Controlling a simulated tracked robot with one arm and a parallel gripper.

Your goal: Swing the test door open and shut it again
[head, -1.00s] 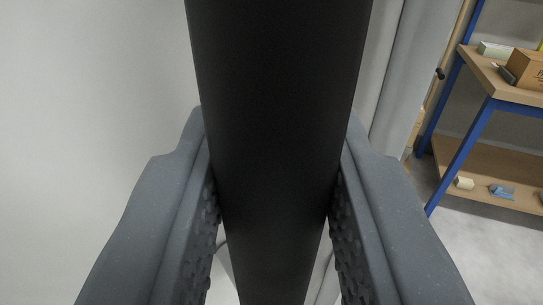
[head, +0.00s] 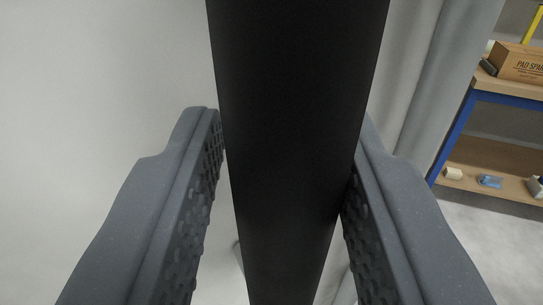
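The test door's black handle bar (head: 298,90) runs from the top of the view down between the fingers of my gripper (head: 290,125). My gripper is open around the bar. The pale grey door panel (head: 95,80) fills the left side of the view. The bar hides much of the panel behind it, and the bar's ends are out of view.
A pale grey upright edge (head: 455,70) stands right of the bar. Beyond it is a blue-framed shelf unit (head: 500,155) with a cardboard box (head: 518,63) on top and small items below. Grey floor (head: 490,240) is clear in front.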

